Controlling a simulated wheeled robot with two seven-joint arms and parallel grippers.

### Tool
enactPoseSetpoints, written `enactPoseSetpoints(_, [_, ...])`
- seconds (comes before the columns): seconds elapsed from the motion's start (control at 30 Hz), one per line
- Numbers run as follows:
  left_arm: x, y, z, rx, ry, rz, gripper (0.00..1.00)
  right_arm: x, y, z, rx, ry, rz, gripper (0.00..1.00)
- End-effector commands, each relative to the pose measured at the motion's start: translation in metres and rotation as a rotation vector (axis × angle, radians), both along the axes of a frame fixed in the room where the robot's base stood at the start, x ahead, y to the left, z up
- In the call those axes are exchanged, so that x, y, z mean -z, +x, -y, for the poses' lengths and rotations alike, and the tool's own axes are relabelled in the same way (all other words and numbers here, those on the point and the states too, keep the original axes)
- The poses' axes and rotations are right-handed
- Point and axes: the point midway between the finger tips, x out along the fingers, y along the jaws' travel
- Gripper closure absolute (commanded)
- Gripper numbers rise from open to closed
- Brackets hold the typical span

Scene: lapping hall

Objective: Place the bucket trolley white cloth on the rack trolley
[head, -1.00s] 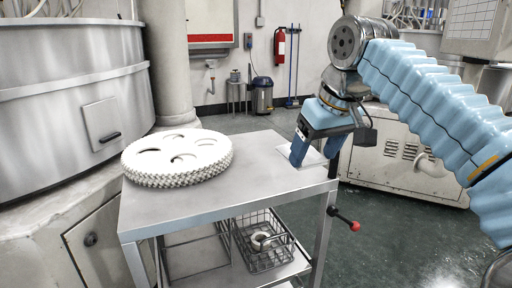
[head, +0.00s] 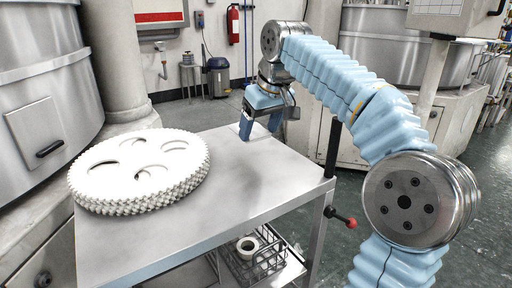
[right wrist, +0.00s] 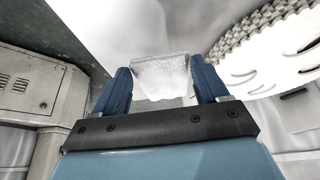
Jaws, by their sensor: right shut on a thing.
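My right gripper (head: 258,128) is over the far right part of a grey metal trolley top (head: 240,185), fingers pointing down. In the right wrist view its two blue fingers (right wrist: 162,88) are shut on a white cloth (right wrist: 160,74), which sits between them. I cannot tell whether the cloth touches the trolley top. The frames do not show clearly whether this trolley is the rack trolley or the bucket trolley. My left gripper is not in view.
Stacked white toothed discs (head: 140,170) cover the left of the trolley top; the middle is clear. A wire basket (head: 255,258) with a ring stands on the lower shelf. A red-knobbed lever (head: 345,220) sticks out at right. Large machines stand left and behind.

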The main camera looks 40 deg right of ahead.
Motion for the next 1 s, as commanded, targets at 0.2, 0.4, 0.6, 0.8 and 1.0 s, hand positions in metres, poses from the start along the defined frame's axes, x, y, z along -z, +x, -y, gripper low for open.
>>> enactPoseSetpoints(0.2, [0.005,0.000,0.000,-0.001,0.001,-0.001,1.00,0.027,0.018,0.011,0.002,0.001,0.001,0.56])
enactPoseSetpoints(0.4, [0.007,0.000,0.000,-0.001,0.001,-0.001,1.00,0.050,0.032,0.020,0.001,0.002,-0.004,0.56])
enactPoseSetpoints(0.6, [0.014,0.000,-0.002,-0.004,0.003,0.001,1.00,0.077,0.033,0.020,0.001,-0.001,0.000,0.56])
enactPoseSetpoints(0.8, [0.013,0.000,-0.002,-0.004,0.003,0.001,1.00,0.079,0.033,0.020,0.000,0.000,0.000,0.56])
enactPoseSetpoints(1.0, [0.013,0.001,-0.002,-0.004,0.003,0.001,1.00,0.079,0.033,0.020,0.000,0.000,0.000,0.01])
